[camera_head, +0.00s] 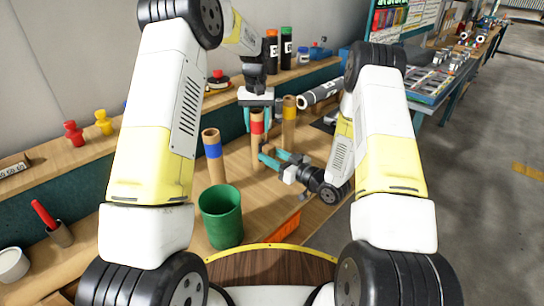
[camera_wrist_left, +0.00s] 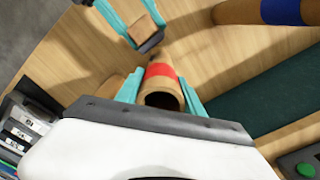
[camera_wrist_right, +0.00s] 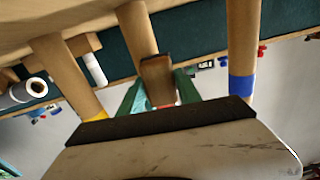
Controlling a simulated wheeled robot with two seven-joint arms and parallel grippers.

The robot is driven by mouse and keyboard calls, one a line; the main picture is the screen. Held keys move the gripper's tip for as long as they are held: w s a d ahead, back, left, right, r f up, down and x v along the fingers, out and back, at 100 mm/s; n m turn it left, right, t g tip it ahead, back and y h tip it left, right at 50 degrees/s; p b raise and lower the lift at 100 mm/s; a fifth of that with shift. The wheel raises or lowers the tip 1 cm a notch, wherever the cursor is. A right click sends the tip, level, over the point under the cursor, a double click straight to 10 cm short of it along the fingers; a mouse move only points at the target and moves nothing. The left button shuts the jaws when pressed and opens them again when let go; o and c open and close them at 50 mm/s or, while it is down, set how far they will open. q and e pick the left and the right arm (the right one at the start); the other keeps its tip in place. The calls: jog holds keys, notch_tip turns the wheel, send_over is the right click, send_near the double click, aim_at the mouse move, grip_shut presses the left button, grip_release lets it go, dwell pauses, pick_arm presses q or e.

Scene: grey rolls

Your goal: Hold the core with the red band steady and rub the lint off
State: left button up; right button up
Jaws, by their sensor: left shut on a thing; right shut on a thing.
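The core with the red band (camera_head: 257,128) stands upright on the wooden table, between a blue-banded core (camera_head: 213,151) and a yellow-banded core (camera_head: 289,108). My left gripper (camera_head: 257,114) comes from above and is shut around its upper end; its open top (camera_wrist_left: 161,100) shows in the left wrist view. My right gripper (camera_head: 267,155) is low beside this core, shut on a brown block with a dark face (camera_wrist_right: 157,75). The block is close to the core; I cannot tell if they touch. A small dark spot near the core in the left wrist view may be lint; this is unclear.
A green bin (camera_head: 222,216) stands at the table's near side, with an orange tray (camera_head: 283,229) beside it. A grey roll (camera_head: 320,92) lies behind on the right. A shelf with bottles (camera_head: 287,46) runs along the back wall.

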jog(key=shift+x, duration=0.85)
jog(key=shift+w+d, duration=1.35)
jog(key=shift+w, duration=0.1)
jog(key=shift+s+a, duration=1.35)
jog(key=shift+s, duration=0.2)
jog(key=shift+r, duration=0.4)
jog(key=shift+w+d, duration=1.35)
jog(key=shift+w, duration=0.2)
jog(key=shift+s+a, duration=1.35)
jog(key=shift+s, duration=0.2)
